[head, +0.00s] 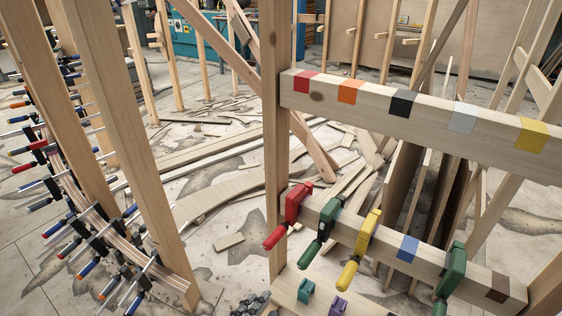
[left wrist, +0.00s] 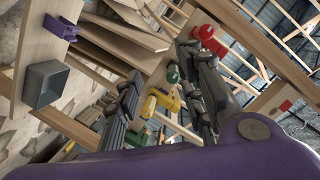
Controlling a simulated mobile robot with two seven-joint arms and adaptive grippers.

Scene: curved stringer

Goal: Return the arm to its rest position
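My left gripper (head: 250,304) shows only as dark finger parts at the bottom edge of the head view, below the lower beam. In the left wrist view its two dark fingers (left wrist: 160,66) stand well apart, with no object held between them. My right gripper is not in view. A red clamp (head: 291,207), a dark green clamp (head: 319,235), a yellow clamp (head: 360,250) and another green clamp (head: 451,280) hang on the lower beam (head: 385,242). Red (left wrist: 208,38), green (left wrist: 172,74) and yellow (left wrist: 158,100) clamps show beyond the fingers in the left wrist view.
An upper beam (head: 430,115) carries coloured bands. A wooden post (head: 275,150) stands close to my left gripper. A teal bin (head: 306,291) and a purple bin (head: 338,306) sit on a low board. A curved, heavily clamped stringer (head: 85,200) stands left. Planks litter the floor.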

